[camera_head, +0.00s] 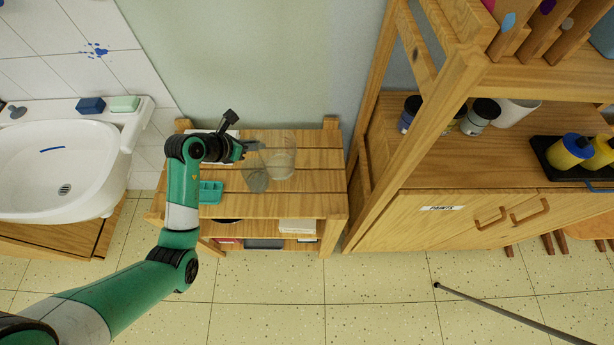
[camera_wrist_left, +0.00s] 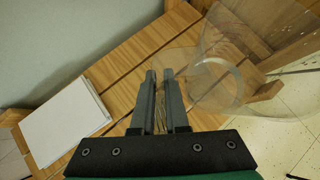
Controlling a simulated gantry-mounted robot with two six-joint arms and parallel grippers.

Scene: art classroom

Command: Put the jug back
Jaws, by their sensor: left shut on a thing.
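The clear, see-through jug (camera_head: 282,165) is at the right part of the slatted wooden shelf top (camera_head: 320,185) in the head view. It fills the right side of the left wrist view (camera_wrist_left: 265,60). My left gripper (camera_head: 247,147) reaches it from the left, beside its body. In the wrist view the fingers (camera_wrist_left: 160,78) are nearly together on a thin clear part, which looks like the jug's handle. Because the glass is so clear, I cannot tell whether the jug's base touches the slats. A greyish see-through shape (camera_head: 256,178) shows just left of the jug. My right gripper is not in view.
A teal tray (camera_head: 210,192) sits on the shelf left of the jug. A white pad (camera_wrist_left: 65,122) lies behind my wrist. A tall wooden cabinet (camera_head: 430,215) with jars stands close on the right, a white sink (camera_head: 60,160) on the left. Open tiled floor lies in front.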

